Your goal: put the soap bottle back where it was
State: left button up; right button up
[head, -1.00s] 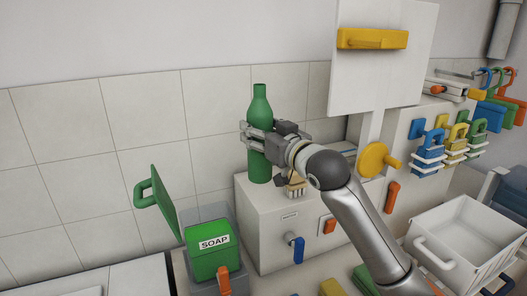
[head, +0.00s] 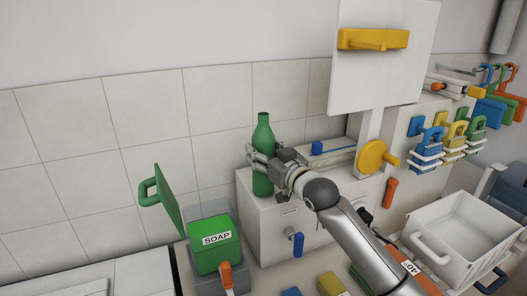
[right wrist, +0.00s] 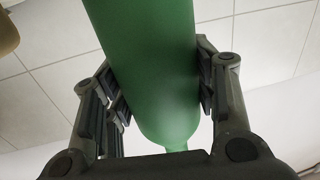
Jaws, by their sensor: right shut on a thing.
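The green soap bottle (head: 263,132) is upright over the front left part of the white cabinet's top (head: 243,184). My right gripper (head: 261,163) is shut around its body, below the shoulder. The bottle's base is at or just above the cabinet top; I cannot tell if it touches. In the right wrist view the bottle (right wrist: 150,60) fills the space between the fingers (right wrist: 160,92), with its neck toward the palm side of the picture. My left gripper is not in view.
A green box marked SOAP (head: 215,252) with a raised green lid (head: 169,199) stands left of the cabinet. A yellow round knob (head: 371,157) and a white panel (head: 376,80) are to the right. A white bin (head: 465,225) sits at far right.

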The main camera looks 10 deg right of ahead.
jog(key=o, duration=1.4)
jog(key=shift+f, duration=0.1)
jog(key=shift+o, duration=0.2)
jog(key=shift+s, duration=0.1)
jog(key=b+v, duration=0.3)
jog(key=v, duration=0.9)
jog(key=shift+r, duration=0.25)
jog(key=shift+f, duration=0.1)
